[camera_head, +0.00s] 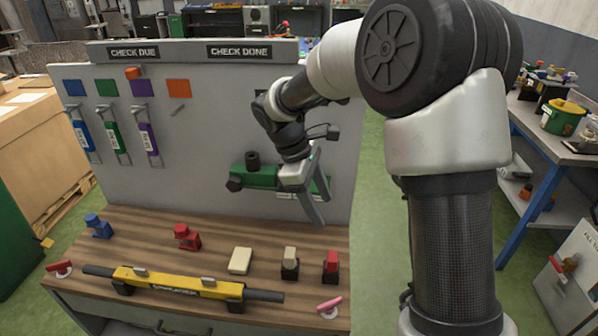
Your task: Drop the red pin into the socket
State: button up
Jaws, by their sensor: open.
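My gripper (316,205) is open, its fingers pointing down in front of the grey panel, and I see nothing between them. It is beside the right end of a green bar fixture (262,177) with a black cylinder on top, and partly hides it. A small red pin-like piece (59,267) is at the bench's front left edge, with a white round part by it. A similar pinkish-red piece (330,305) is at the front right edge. I cannot tell for sure which is the red pin. No socket is clearly recognisable.
On the wooden bench (150,230) stand a blue block (98,226), a red block (187,237), a cream block (240,261), a cream-topped switch (290,264) and a red-topped switch (331,265). A yellow bar (178,282) spans the front. Tags hang from the panel (215,110).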

aim_at(333, 256)
jog(key=d+f, duration=0.1)
jog(key=f, duration=0.6)
jog(key=d+f+n, duration=0.1)
jog(key=d+f, duration=0.1)
jog(key=f, duration=0.6)
jog(key=w+d+f+n, duration=0.1)
jog(key=f, duration=0.6)
jog(key=shift+w+d+f+g, duration=0.1)
jog(key=shift+d+f+g, duration=0.2)
jog(key=shift+d, duration=0.1)
jog(key=shift+c, duration=0.4)
jog(key=shift+r, duration=0.1)
jog(key=c, duration=1.2)
jog(key=shift+r, duration=0.75)
jog(key=shift+r+p, duration=2.1)
jog(key=shift+r, duration=0.85)
jog(key=shift+r, duration=0.15)
